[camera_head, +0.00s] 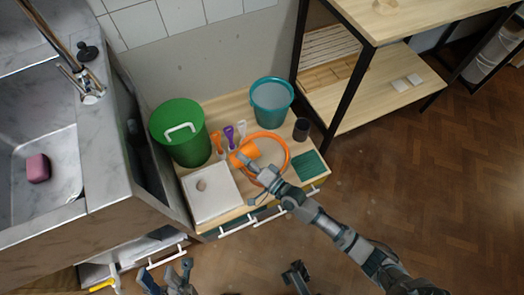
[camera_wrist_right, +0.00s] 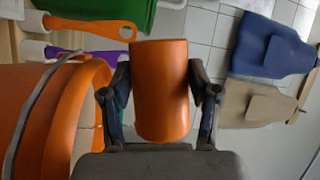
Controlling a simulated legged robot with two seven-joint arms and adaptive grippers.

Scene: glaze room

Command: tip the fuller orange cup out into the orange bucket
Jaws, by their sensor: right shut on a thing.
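The orange bucket (camera_head: 286,148) stands on the wooden worktop in the head view, its round rim facing up. My right gripper (camera_head: 251,160) is shut on an orange cup (camera_head: 243,154) at the left part of the bucket's rim. In the right wrist view the cup (camera_wrist_right: 161,95) sits between both fingers of my right gripper (camera_wrist_right: 161,100), with the orange bucket (camera_wrist_right: 35,120) close on the left. The cup looks tilted in the head view; its contents are hidden. I can make out no second orange cup. My left gripper (camera_head: 167,278) is open and empty at the bottom edge.
A green lidded bin (camera_head: 180,145), a teal bucket (camera_head: 272,112) and a dark cup (camera_head: 301,129) stand around the orange bucket.

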